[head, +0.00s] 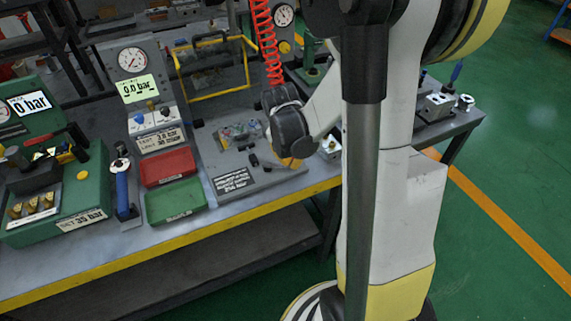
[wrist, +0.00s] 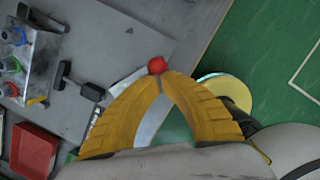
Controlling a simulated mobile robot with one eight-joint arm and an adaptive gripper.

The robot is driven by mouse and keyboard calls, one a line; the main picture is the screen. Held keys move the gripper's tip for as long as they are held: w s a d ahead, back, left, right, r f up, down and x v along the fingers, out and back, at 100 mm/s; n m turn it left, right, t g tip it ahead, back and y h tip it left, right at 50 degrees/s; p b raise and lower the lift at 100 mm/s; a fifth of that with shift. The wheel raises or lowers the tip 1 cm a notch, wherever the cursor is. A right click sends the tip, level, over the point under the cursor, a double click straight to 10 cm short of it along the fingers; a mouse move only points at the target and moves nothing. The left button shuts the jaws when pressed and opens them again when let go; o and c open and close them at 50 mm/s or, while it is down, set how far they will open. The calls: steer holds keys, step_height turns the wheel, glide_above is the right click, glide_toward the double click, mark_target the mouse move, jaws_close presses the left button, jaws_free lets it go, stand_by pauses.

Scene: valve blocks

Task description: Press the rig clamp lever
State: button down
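A red ball knob (wrist: 157,66) sits just beyond my fingertips in the wrist view; it looks like the end of the clamp lever, with pale metal bar showing beside and between my fingers. My gripper (wrist: 164,76) has its yellow fingers closed, tips together, right at the knob. Whether they touch it I cannot tell. In the head view my gripper (head: 299,148) is dark and hangs over the right side of the grey rig plate (head: 210,165), hiding the knob there. A valve block (head: 240,131) sits on the plate, also in the wrist view (wrist: 22,55) with coloured ports.
A black T-handle (wrist: 64,74) stands left of the knob. A red tray (head: 167,167) and a green tray (head: 174,201) lie left of the plate. A gauge stand (head: 140,85) rises behind them. A coiled red hose (head: 265,40) hangs behind my gripper.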

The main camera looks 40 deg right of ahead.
steer(key=shift+w+d, duration=0.85)
steer(key=shift+d, duration=0.15)
steer(key=shift+w+d, duration=0.2)
stand_by(0.3)
